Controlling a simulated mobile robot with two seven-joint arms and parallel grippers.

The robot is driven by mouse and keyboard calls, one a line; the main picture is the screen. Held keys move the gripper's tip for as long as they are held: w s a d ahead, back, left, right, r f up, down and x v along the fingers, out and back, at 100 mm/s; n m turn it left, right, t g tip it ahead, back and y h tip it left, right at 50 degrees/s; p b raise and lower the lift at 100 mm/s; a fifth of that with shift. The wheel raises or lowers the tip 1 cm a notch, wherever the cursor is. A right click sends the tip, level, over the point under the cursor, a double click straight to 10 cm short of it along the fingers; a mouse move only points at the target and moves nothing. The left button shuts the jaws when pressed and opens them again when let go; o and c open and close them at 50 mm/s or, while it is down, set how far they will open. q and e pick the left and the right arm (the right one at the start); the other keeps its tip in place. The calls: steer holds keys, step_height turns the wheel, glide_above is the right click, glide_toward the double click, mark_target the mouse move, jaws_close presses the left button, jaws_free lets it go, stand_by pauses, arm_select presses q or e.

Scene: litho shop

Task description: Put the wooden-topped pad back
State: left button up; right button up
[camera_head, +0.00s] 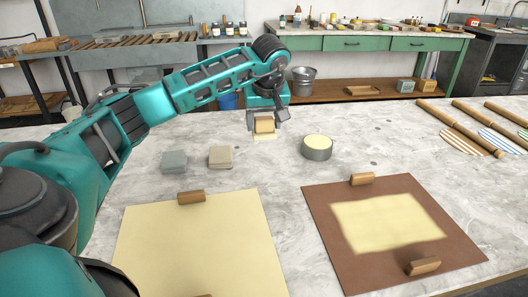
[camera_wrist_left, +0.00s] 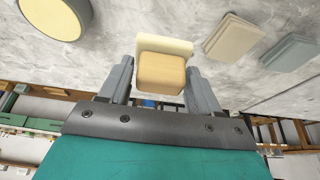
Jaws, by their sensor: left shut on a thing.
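The wooden-topped pad has a light wooden block (camera_head: 264,125) over a cream base (camera_head: 265,137). My left gripper (camera_head: 265,122) is shut on it at the far middle of the table. In the left wrist view the wooden block (camera_wrist_left: 161,73) sits between the two fingers of my left gripper (camera_wrist_left: 161,80). I cannot tell whether the pad's base touches the table. A round grey tin (camera_head: 317,152) with pale yellow contents stands to the right of the pad. My right gripper is not in view.
A grey block (camera_head: 174,162) and a beige block (camera_head: 220,157) lie left of the tin. A cream sheet (camera_head: 200,245) and a brown board (camera_head: 330,235) with a yellow patch (camera_head: 388,222) lie in front. Several rolled-handled striped items lie at the right. The marble table (camera_head: 400,150) has clear room between.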

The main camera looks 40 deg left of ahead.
arm_select(q)
step_height(320, 180, down, 8)
steer(key=shift+r+b, duration=0.15)
steer(key=shift+b, duration=0.5)
steer(key=o, duration=0.9)
steer(key=p+v, duration=0.2)
steer(key=v, duration=1)
steer(key=shift+r+p, duration=0.1)
steer(key=shift+p, duration=0.25)
